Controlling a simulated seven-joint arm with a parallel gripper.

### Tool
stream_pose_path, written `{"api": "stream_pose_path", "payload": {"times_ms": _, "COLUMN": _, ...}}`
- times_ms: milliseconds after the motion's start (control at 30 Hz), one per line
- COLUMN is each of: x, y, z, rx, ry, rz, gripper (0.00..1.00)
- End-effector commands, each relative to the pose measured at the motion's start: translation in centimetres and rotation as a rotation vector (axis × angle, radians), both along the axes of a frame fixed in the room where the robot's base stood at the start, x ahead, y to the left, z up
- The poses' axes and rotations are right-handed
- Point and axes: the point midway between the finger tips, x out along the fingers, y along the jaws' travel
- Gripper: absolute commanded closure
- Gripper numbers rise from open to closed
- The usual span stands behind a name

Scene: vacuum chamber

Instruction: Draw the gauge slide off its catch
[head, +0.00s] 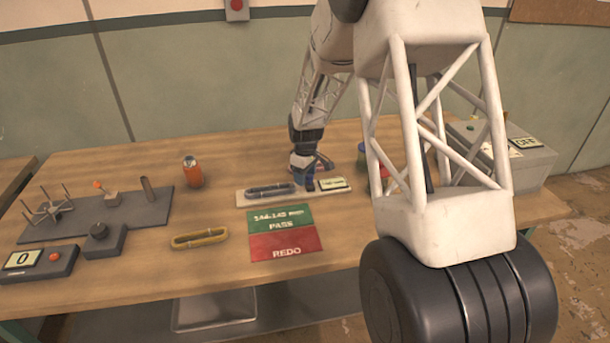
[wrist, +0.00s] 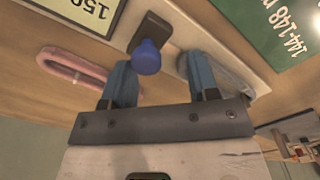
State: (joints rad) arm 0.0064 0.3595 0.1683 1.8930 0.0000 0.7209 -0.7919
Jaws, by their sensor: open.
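The gauge is a pale board (head: 250,197) on the workbench, with a small display (head: 333,184) at its right end. In the wrist view the display (wrist: 88,12) reads 150. The slide shows there as a dark block (wrist: 155,30) with a round blue knob (wrist: 147,58). A dark oval loop (head: 268,190) lies on the board and is partly hidden by a finger in the wrist view (wrist: 232,72). My gripper (wrist: 160,62) is open with blue fingers. The knob appears between the fingertips, closer to the left one; contact cannot be told. The catch is not distinguishable.
A green PASS and red REDO card (head: 284,232) lies in front of the gauge. A yellow loop (head: 199,238) lies to its left. A pink loop (wrist: 75,67) lies beside the gauge. An orange can (head: 192,172) stands behind left. A grey box (head: 515,160) is at right.

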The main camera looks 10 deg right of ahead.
Motion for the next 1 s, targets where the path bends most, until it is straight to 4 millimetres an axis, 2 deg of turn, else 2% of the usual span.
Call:
{"api": "stream_pose_path", "payload": {"times_ms": 267, "x": 0.0, "y": 0.0, "z": 1.9, "rx": 0.000, "ry": -0.001, "rz": 0.000, "gripper": 0.46}}
{"api": "stream_pose_path", "payload": {"times_ms": 700, "x": 0.0, "y": 0.0, "z": 7.0, "rx": 0.000, "ry": -0.001, "rz": 0.000, "gripper": 0.46}}
{"api": "stream_pose_path", "payload": {"times_ms": 1000, "x": 0.0, "y": 0.0, "z": 7.7, "rx": 0.000, "ry": 0.000, "rz": 0.000, "gripper": 0.46}}
